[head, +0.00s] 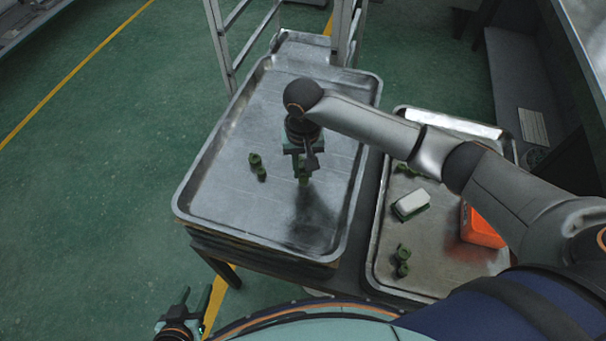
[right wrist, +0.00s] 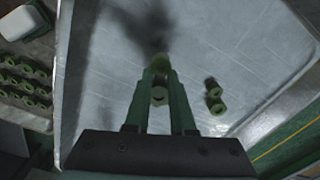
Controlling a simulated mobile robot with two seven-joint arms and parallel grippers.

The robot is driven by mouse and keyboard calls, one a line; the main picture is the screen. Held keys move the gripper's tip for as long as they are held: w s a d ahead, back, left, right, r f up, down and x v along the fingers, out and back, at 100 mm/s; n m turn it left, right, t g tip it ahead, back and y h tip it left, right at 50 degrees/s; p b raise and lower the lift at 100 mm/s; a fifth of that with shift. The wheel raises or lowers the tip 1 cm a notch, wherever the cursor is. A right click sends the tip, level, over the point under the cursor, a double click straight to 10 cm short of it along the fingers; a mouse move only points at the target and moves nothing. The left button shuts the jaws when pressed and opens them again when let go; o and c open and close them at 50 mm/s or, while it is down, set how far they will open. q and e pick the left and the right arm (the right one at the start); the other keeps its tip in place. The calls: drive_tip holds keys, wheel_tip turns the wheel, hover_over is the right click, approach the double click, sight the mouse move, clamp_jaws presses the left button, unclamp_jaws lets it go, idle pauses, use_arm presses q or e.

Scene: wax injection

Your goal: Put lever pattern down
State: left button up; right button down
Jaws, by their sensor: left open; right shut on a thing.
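My right gripper (head: 302,160) is shut on a green lever pattern (head: 303,178) over the left metal tray (head: 205,160). In the right wrist view the lever pattern (right wrist: 158,96) shows its round ends between the fingers of the gripper (right wrist: 161,75). Whether it touches the tray is unclear. Another green lever pattern (head: 257,166) lies on the tray to the left of the gripper; it also shows in the right wrist view (right wrist: 214,97). My left gripper (head: 190,308) is open and empty, low at the left, away from the trays.
A second metal tray (head: 374,262) on the right holds a white-topped green block (head: 411,204), an orange object (head: 481,228) and green pieces (head: 403,261). In the right wrist view, several green pieces (right wrist: 25,85) stand at the left. Most of the left tray is bare. A metal rack (head: 226,50) stands behind.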

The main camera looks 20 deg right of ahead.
sight(303, 170)
drive_tip(key=shift+w+f, duration=0.3)
drive_tip(key=shift+f, duration=0.1)
drive_tip(key=shift+w+d+f, duration=0.1)
drive_tip(key=shift+f, duration=1.45)
drive_tip(key=shift+f, duration=0.15)
drive_tip(key=c, duration=0.8)
unclamp_jaws()
drive_tip(key=shift+o, duration=0.2)
wheel_tip(303, 170, up, 12)
drive_tip(key=shift+r+p, duration=0.2)
drive_tip(key=shift+p, duration=0.25)
